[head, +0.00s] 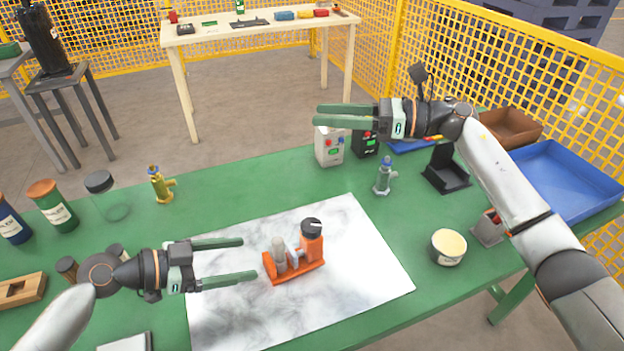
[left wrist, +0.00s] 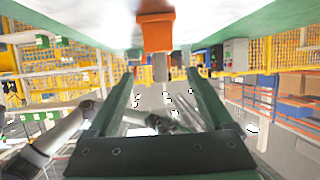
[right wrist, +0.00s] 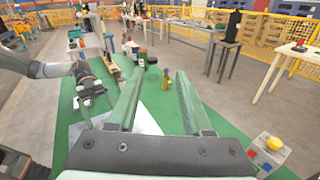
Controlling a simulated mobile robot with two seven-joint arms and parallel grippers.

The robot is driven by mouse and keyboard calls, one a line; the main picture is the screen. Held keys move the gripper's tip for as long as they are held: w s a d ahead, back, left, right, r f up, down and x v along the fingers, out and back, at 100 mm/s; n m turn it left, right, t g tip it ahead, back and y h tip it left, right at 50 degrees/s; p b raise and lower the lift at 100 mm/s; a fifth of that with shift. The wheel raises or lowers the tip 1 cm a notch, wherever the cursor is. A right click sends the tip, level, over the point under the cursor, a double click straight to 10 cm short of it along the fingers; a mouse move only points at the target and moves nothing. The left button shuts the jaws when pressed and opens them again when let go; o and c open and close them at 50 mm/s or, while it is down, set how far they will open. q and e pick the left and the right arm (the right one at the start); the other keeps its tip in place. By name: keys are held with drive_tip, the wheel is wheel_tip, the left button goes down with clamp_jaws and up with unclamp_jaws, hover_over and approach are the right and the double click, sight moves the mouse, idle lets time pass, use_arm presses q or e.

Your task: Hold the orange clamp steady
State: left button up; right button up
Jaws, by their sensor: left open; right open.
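The orange clamp (head: 310,249) stands on the white marbled sheet (head: 350,285) in the middle of the green table. It has an orange base, a black knob on top and a grey cylinder (head: 279,252) at its left. My left gripper (head: 250,259) is open just left of the clamp, its fingers pointing toward it and apart from it. In the left wrist view the orange clamp (left wrist: 156,32) shows ahead, beyond the fingertips (left wrist: 160,75). My right gripper (head: 316,115) is open and empty, raised above the table's back edge, far from the clamp.
A grey box with buttons (head: 329,146) and a grey-green valve (head: 383,176) stand behind the sheet. A brass valve (head: 161,184), a glass jar (head: 108,197) and cans are at the left. A cream tub (head: 448,247) and blue tray (head: 565,180) are at the right.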

sight(293, 250)
drive_tip(key=s+a+f+n+g+h, duration=0.5)
drive_tip(key=s+a+n+h, duration=0.2)
drive_tip(key=a+n, duration=0.25)
use_arm(q)
drive_tip(key=shift+w+d+f, duration=0.2)
drive_tip(key=shift+d, duration=0.3)
drive_tip(key=x, duration=1.1)
drive_tip(key=shift+w+d, duration=0.1)
drive_tip(key=shift+d, duration=0.1)
use_arm(e)
drive_tip(key=s+d+f+n+t+h, duration=0.1)
drive_tip(key=d+f+n+h, duration=0.2)
drive_tip(key=d+n+h, duration=0.2)
drive_tip(key=n+h, duration=0.3)
drive_tip(key=h, duration=0.2)
drive_tip(key=shift+d, duration=0.25)
drive_tip(key=shift+s, duration=0.1)
use_arm(q)
clamp_jaws()
